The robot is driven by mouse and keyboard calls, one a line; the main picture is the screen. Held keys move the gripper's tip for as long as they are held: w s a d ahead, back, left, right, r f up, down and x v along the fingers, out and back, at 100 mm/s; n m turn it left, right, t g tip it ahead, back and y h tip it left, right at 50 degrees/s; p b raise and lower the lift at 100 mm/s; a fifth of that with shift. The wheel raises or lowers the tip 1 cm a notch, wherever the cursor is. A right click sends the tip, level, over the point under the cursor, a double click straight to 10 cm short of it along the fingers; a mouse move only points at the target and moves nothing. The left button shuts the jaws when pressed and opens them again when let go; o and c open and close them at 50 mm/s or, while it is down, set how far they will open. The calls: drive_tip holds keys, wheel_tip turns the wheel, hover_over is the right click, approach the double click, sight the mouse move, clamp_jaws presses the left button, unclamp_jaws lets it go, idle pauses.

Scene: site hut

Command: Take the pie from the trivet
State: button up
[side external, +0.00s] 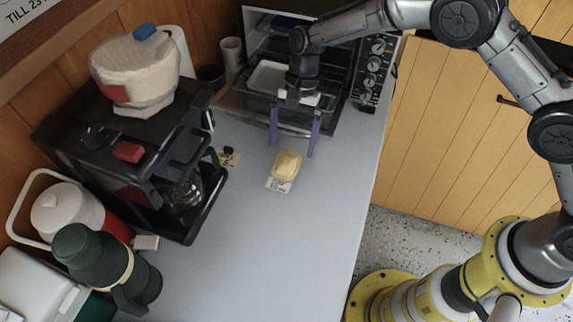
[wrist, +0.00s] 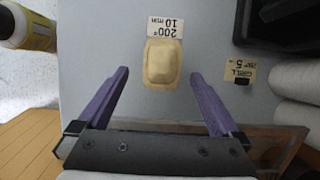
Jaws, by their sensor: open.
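The pie (side external: 287,165) is a small, pale golden, rounded rectangle on the grey counter. A printed white card reading "200° 10 min" lies against one edge of it. The pie shows whole between my fingers in the wrist view (wrist: 162,64). No trivet can be made out under it. My gripper (side external: 292,150) points down with its two purple fingers spread and empty. In the wrist view the fingertips (wrist: 160,73) lie on either side of the pie in the picture, apart from it. I cannot tell the exact height above it.
A toaster oven (side external: 362,70) stands behind my gripper, its glass door (side external: 240,112) lowered, a pale tray (side external: 268,77) inside. A black coffee maker (side external: 110,150) stands left. A "GRILL" card (wrist: 240,72) lies nearby. Flasks crowd the near left. The counter's front middle is clear.

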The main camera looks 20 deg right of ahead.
sight(287, 162)
drive_tip(key=shift+x, duration=2.7)
drive_tip(key=shift+w+a, duration=0.1)
drive_tip(key=shift+w, duration=0.1)
drive_tip(key=c, duration=1.4)
drive_tip(key=shift+r, duration=0.15)
